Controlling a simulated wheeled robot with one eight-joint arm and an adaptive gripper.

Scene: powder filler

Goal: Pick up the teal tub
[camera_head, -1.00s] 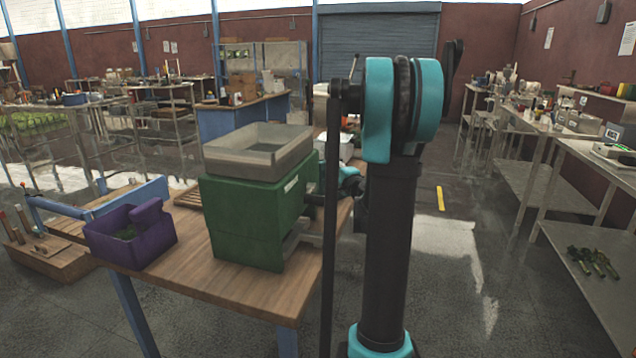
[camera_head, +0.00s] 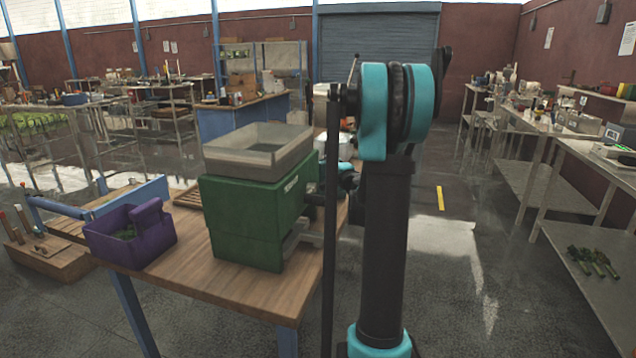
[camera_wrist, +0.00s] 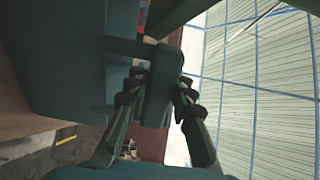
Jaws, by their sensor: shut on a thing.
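The teal tub (camera_wrist: 60,50) fills the upper left of the wrist view as a large dark teal body. An upright handle-like part of it stands between the two fingers of my gripper (camera_wrist: 157,92). The dark finger pads press on that part from both sides, so my gripper is shut on the tub. My own arm and the green machine (camera_head: 255,215) block the sight of the gripper's fingers there.
The green machine with its grey hopper tray (camera_head: 258,150) stands on a wooden table (camera_head: 200,285). A purple bin (camera_head: 130,238) sits at the table's left. Metal shelves (camera_head: 530,180) line the right side. The floor between is open.

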